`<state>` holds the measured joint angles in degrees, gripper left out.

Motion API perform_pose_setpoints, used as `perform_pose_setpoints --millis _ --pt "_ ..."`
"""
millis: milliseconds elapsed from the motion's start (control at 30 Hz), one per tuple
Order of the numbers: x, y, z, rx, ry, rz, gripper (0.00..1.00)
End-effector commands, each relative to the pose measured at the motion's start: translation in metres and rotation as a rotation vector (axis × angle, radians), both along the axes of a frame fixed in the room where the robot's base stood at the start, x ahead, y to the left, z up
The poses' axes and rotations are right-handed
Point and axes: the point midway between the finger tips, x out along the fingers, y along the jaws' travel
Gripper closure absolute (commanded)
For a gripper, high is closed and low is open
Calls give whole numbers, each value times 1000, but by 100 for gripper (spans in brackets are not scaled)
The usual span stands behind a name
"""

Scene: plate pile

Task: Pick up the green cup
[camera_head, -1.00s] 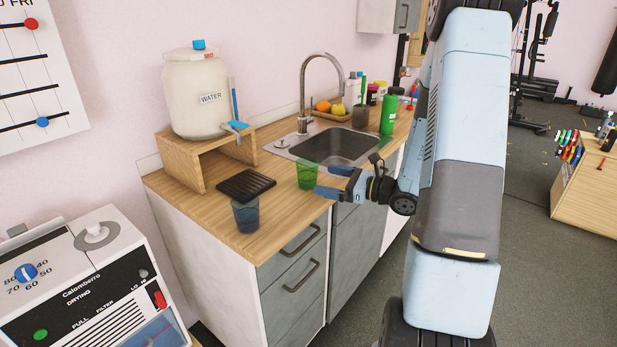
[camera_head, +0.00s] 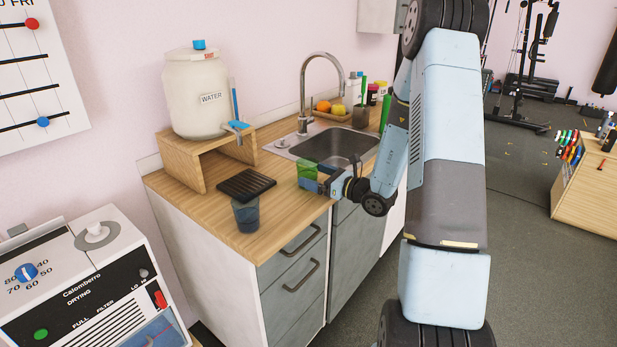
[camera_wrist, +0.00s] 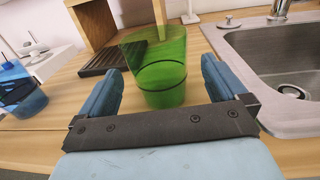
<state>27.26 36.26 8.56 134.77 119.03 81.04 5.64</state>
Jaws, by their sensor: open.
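The green cup (camera_head: 307,170) is see-through and stands upright on the wooden counter, just left of the sink. In the wrist view the green cup (camera_wrist: 158,70) stands at the middle, between the tips of my gripper's two blue fingers. My gripper (camera_head: 315,178) is open and level with the cup, reaching in from the counter's front side. In the wrist view my gripper (camera_wrist: 160,82) has one finger on each side of the cup, with a gap visible on both sides. The cup's lower front is partly hidden by the gripper in the head view.
A blue cup (camera_head: 246,214) stands near the counter's left front, beside a dark drying rack (camera_head: 245,184). The sink (camera_head: 340,146) and its tall faucet (camera_head: 303,90) are behind and right of the cup. A water jug (camera_head: 196,98) stands on a wooden stand (camera_head: 180,165).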

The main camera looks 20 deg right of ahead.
Motion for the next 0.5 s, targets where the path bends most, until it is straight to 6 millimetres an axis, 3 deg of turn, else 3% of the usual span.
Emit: perform_pose_setpoints --millis 500 --pt "39 32 1 0 -1 1 1"
